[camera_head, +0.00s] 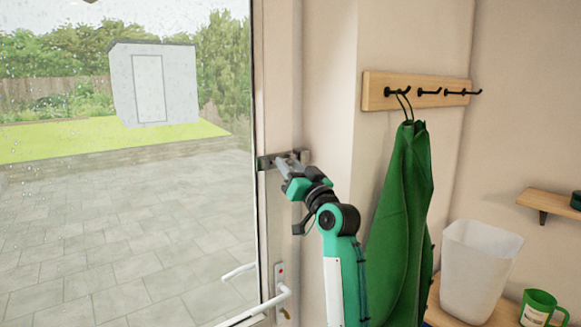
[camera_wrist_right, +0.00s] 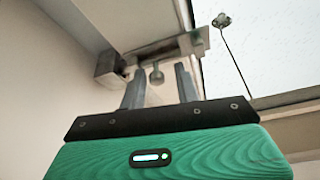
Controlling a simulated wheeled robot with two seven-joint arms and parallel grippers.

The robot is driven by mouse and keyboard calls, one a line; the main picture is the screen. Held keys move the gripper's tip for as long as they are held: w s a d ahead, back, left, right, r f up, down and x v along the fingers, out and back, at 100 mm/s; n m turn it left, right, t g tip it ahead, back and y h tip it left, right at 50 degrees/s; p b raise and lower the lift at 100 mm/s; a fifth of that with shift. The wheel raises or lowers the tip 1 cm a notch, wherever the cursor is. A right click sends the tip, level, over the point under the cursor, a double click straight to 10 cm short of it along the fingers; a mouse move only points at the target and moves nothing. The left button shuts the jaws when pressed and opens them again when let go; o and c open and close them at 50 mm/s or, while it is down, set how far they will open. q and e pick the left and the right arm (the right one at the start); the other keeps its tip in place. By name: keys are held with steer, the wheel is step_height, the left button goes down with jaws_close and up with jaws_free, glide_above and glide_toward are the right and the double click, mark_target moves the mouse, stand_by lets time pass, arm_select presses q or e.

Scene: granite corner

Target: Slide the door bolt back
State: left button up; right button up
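The door bolt (camera_head: 265,162) is a dark metal fitting on the edge of the glazed door, level with a keeper block (camera_head: 304,157) on the frame. In the right wrist view the bolt's plate (camera_wrist_right: 172,48) and a small round knob (camera_wrist_right: 157,76) show, with the keeper block (camera_wrist_right: 112,68) to the left. My right gripper (camera_head: 291,163) is at the bolt; in its wrist view (camera_wrist_right: 159,82) the fingers are apart with the knob between them. Contact cannot be told. The gripper partly hides the bolt in the head view. My left gripper is not in view.
A white lever handle (camera_head: 283,292) sits lower on the door. Right of the frame, a green cloth (camera_head: 402,195) hangs from a wooden hook rail (camera_head: 415,91). A white bin (camera_head: 478,268) and green mug (camera_head: 541,307) stand at the lower right.

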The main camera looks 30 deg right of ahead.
jaws_close()
steer(key=a, duration=0.3)
steer(key=shift+s+a+p, duration=0.1)
steer(key=shift+s+p, duration=0.05)
steer(key=shift+p, duration=0.25)
steer(key=shift+a, duration=0.2)
steer(key=shift+d+f, duration=0.1)
